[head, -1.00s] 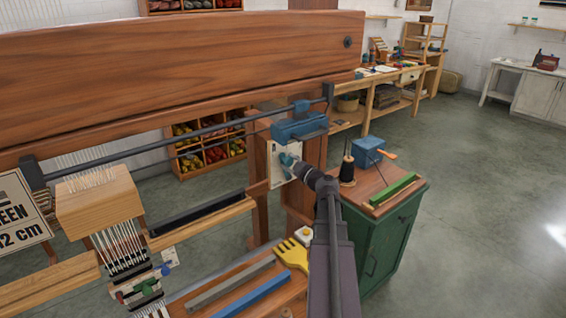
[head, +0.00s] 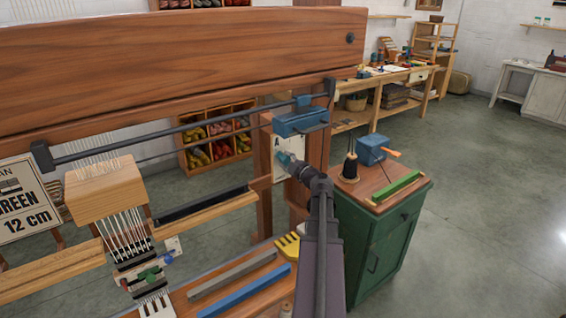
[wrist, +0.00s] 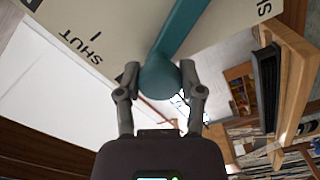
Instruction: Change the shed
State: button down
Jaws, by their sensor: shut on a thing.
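My gripper (head: 293,166) is at a pale plate (head: 304,167) on the loom's right post in the head view. In the wrist view my gripper (wrist: 160,73) is shut on the round end of a teal lever (wrist: 182,30). The lever crosses the plate (wrist: 100,30), which carries the word "SHUT" and the figure 1. Other marks on the plate are cut off by the picture edge. The white warp threads (head: 124,232) run down from a wooden block (head: 104,192) at the left. The fingers hide part of the lever in the head view.
A blue box-like part (head: 300,121) sits on the post just above my gripper. Grey and blue bars (head: 245,291) lie on the bench below. Open floor lies farther right.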

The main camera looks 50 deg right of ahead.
jog(key=shift+c, duration=1.1)
grip_release()
jog(key=shift+w+d, duration=0.1)
jog(key=v, duration=1.2)
